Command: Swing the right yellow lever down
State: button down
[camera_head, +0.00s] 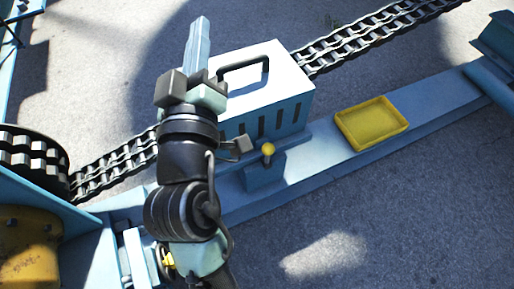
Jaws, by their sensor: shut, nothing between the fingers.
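A yellow ball knob (268,149), which looks like the end of the right yellow lever, sits at a small blue block (265,172) on the blue beam. The knob points toward the camera, so the lever's angle is hard to tell. My gripper (200,24) is shut and empty. Its fingers point up the picture, left of the white box and clearly apart from the knob. Another yellow part (168,260) shows at the lower left, partly hidden by my arm; I cannot tell whether it is a lever.
A white slotted box (285,95) with a black handle stands behind the knob. A yellow tray (371,123) lies on the blue beam (440,100) to the right. A heavy chain (350,40) runs behind to a reel (35,155) at left. Grey ground in front is clear.

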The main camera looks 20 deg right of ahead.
aim_at(268, 156)
jog(key=s+f+n+g+b, duration=0.2)
jog(key=f+b, duration=0.7)
jog(key=f, duration=1.2)
jog(key=s+f+n+g+h+b, duration=0.1)
jog(key=s+f+n+b, duration=0.3)
jog(key=f, duration=1.8)
jog(key=s+g+b, duration=0.1)
jog(key=s+b, duration=0.1)
jog(key=b, duration=0.3)
jog(key=shift+d+n+b, duration=0.25)
jog(key=shift+n+b, duration=0.1)
jog(key=shift+n, duration=0.05)
jog(key=w+d+f+b, duration=0.2)
jog(key=w+d, duration=0.7)
jog(key=shift+w+h+b, duration=0.25)
jog(key=shift+h+b, duration=0.1)
jog(key=shift+h, duration=0.05)
jog(key=shift+r, duration=0.15)
